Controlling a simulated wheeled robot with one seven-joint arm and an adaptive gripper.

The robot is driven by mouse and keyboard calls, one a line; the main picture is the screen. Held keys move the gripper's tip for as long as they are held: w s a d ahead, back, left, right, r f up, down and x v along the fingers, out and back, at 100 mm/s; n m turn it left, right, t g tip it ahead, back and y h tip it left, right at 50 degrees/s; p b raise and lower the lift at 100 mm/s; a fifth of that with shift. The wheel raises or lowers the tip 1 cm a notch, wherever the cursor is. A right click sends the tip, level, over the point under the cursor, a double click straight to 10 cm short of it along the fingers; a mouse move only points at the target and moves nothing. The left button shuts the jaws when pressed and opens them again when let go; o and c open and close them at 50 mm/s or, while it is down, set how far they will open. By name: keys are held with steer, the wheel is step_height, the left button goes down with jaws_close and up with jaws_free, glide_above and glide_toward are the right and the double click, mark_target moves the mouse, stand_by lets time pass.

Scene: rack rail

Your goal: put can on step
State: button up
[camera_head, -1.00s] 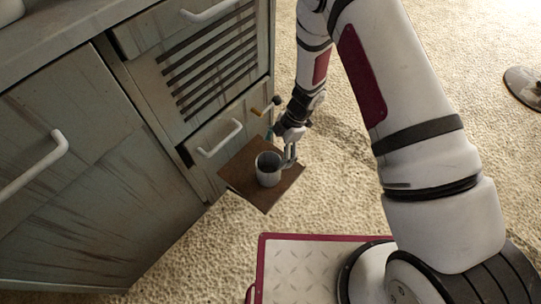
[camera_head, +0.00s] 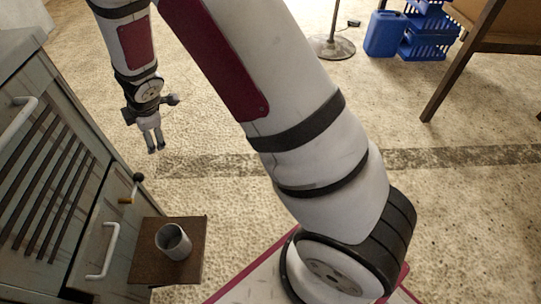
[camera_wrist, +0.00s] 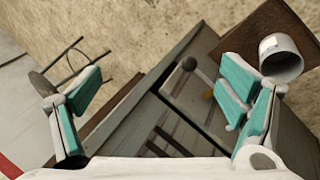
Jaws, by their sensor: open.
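A grey-white can (camera_head: 173,243) stands upright on the square brown step (camera_head: 150,268) that juts out from the front of the cabinet. My gripper (camera_head: 154,145) hangs above and behind the can in the head view, open, empty and clear of it. In the wrist view the teal finger pads of my gripper (camera_wrist: 160,95) are spread wide with nothing held between them. The can (camera_wrist: 280,60) shows there beyond the right finger, on the brown step (camera_wrist: 256,24); that finger partly covers the step.
The grey cabinet (camera_head: 88,215) with white handles and a slatted vent stands at the left. A small knobbed lever (camera_head: 132,188) sticks out above the step. Blue crates (camera_head: 430,35), a blue canister (camera_head: 386,33) and a round stand base (camera_head: 332,47) are far back. The floor between is clear.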

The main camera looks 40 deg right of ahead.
steer(key=d+r+m+t+h, duration=0.15)
steer(key=d+r+m, duration=0.25)
steer(key=d+r, duration=0.45)
steer(key=s+d+r+m+g+h, duration=0.1)
steer(key=s+d+r+m+h, duration=0.1)
steer(key=s+d+r+m, duration=0.35)
steer(key=s+d+r+m+g+h, duration=0.1)
steer(key=s+d+r+m+h, duration=0.1)
steer(key=s+r, duration=0.6)
steer(key=s+a+m+g+y, duration=0.2)
steer(key=s+a+m, duration=0.1)
steer(key=s, duration=1.2)
steer(key=s+a+m+g+y, duration=0.2)
steer(key=s+a+m, duration=0.1)
steer(key=s, duration=1.3)
steer(key=shift+s+r+g, duration=0.15)
steer(key=shift+r+g, duration=0.2)
